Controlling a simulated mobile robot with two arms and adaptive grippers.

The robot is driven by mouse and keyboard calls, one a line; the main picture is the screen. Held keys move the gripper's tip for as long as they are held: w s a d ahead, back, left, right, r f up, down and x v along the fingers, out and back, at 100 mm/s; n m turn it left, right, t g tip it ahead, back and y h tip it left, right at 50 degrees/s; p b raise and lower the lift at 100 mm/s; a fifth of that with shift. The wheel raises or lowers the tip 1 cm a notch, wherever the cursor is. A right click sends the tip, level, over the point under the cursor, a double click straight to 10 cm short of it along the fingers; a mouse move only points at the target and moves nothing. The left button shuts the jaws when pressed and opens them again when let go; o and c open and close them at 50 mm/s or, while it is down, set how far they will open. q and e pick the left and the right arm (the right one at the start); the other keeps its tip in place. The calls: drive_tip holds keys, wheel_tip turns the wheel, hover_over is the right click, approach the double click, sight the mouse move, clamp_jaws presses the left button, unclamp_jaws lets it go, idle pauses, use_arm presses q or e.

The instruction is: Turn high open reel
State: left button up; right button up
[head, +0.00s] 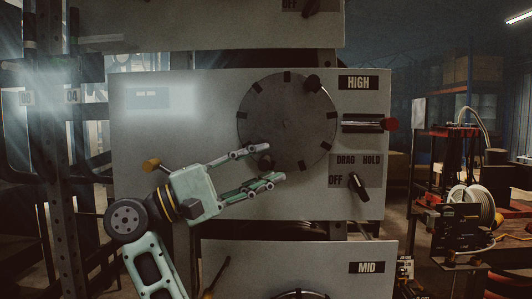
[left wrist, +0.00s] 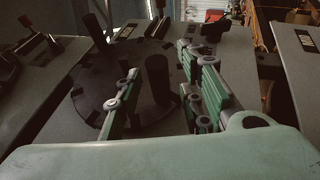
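The high reel is a dark round disc (head: 288,120) with notch marks on the panel labelled HIGH. It has one handle post at its upper right (head: 312,83) and another at its lower left (head: 265,162). My left gripper (head: 274,163) is open at the lower-left post, one finger above it and one below. In the left wrist view the near post (left wrist: 158,80) stands between the two spread fingers (left wrist: 160,85), with a gap on each side. The far post (left wrist: 95,32) is on the disc (left wrist: 85,90) beyond. My right gripper is not in view.
A red-ended lever (head: 390,124) sticks out right of the reel. Below it is a DRAG HOLD switch (head: 357,184) near its OFF label. The MID panel (head: 330,262) is underneath, another panel above. A cart with a hose spool (head: 478,205) stands at right.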

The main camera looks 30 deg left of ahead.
use_arm(q)
drive_tip(key=shift+w+d+r, duration=0.2)
drive_tip(key=shift+w+d, duration=0.1)
drive_tip(key=shift+w, duration=0.25)
drive_tip(key=shift+s, duration=0.1)
clamp_jaws()
drive_tip(key=shift+f, duration=0.1)
